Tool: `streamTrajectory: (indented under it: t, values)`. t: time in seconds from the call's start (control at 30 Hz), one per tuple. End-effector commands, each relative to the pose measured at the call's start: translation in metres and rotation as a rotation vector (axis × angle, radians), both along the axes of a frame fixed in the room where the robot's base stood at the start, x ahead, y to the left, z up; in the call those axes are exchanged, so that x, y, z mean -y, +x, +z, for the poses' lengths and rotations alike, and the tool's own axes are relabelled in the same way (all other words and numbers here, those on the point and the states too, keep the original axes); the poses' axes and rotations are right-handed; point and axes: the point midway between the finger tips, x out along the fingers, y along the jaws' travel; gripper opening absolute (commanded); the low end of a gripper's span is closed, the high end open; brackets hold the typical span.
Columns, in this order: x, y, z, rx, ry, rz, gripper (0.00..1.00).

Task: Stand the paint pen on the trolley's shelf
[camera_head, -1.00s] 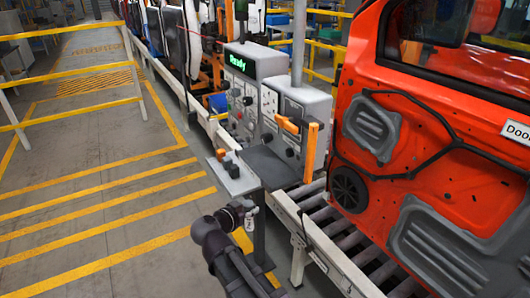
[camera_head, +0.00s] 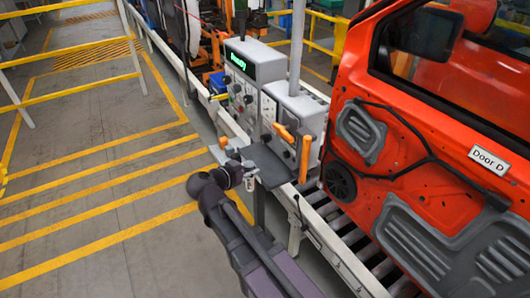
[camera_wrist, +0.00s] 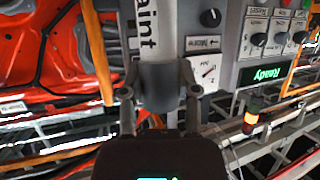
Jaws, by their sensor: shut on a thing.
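My gripper (camera_wrist: 160,98) is shut on the paint pen (camera_wrist: 158,35) in the wrist view. The pen is a white cylinder with dark lettering that reads "aint" and a dark grey lower part between the fingers. Its upper end runs out of the picture. In the head view my gripper (camera_head: 246,180) is beside a small grey shelf in front of the control panel; the pen is too small to tell clearly there.
The control panel (camera_head: 243,85) shows a green "Ready" display. The grey shelf (camera_head: 272,166) has an orange-handled item (camera_head: 222,143) near its left end. An orange car door (camera_head: 420,120) stands over the roller conveyor (camera_head: 335,230) at right. Striped floor at left is clear.

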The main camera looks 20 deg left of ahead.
Motion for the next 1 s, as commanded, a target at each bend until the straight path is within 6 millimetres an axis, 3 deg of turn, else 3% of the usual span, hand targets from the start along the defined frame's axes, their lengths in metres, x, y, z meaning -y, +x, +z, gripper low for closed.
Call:
streamTrajectory:
  t: [0.03,0.27,0.77,1.0]
  values:
    - [0.000,0.000,0.015,0.000,0.000,-0.005,0.00]
    - [0.000,0.000,0.031,0.001,0.001,-0.021,0.00]
    - [-0.001,0.000,0.032,0.002,0.000,-0.024,0.00]
    - [-0.002,0.020,0.030,0.002,-0.001,-0.026,0.00]
